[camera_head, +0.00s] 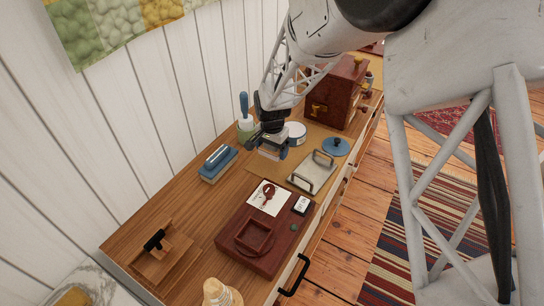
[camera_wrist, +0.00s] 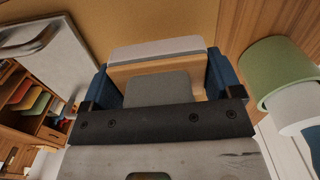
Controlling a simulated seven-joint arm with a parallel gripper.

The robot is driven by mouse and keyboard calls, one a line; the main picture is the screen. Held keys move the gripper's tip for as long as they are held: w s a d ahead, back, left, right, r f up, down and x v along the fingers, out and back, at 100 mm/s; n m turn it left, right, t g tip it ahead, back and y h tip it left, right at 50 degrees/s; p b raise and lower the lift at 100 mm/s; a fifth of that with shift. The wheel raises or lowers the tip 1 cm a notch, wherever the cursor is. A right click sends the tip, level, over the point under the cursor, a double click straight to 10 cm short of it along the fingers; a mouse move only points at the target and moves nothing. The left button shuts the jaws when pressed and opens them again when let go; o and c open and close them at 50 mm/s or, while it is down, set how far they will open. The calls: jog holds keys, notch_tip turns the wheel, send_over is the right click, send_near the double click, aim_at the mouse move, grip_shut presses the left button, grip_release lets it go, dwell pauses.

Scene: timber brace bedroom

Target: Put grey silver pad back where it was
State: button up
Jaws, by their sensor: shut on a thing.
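My gripper (camera_head: 268,147) has its blue fingers closed on the grey silver pad. The pad (camera_wrist: 158,47) shows in the wrist view as a light grey layer against a tan wooden layer, spanning between the fingers. In the head view only a small pale part of the pad (camera_head: 268,153) shows under my gripper. The pad is over the tan mat on the wooden cabinet top; I cannot tell whether it touches the mat.
A green cup with a blue-handled tool (camera_head: 245,127) stands close behind left. A white tin (camera_head: 296,131), blue disc (camera_head: 335,147) and metal tray with handles (camera_head: 316,171) are to the right. A dark red board (camera_head: 250,253) is nearer.

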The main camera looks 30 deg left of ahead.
aim_at(272, 156)
jog(key=shift+f, duration=1.85)
jog(key=shift+f, duration=0.15)
jog(key=o, duration=0.7)
notch_tip(272, 156, up, 12)
jog(key=shift+r, duration=0.15)
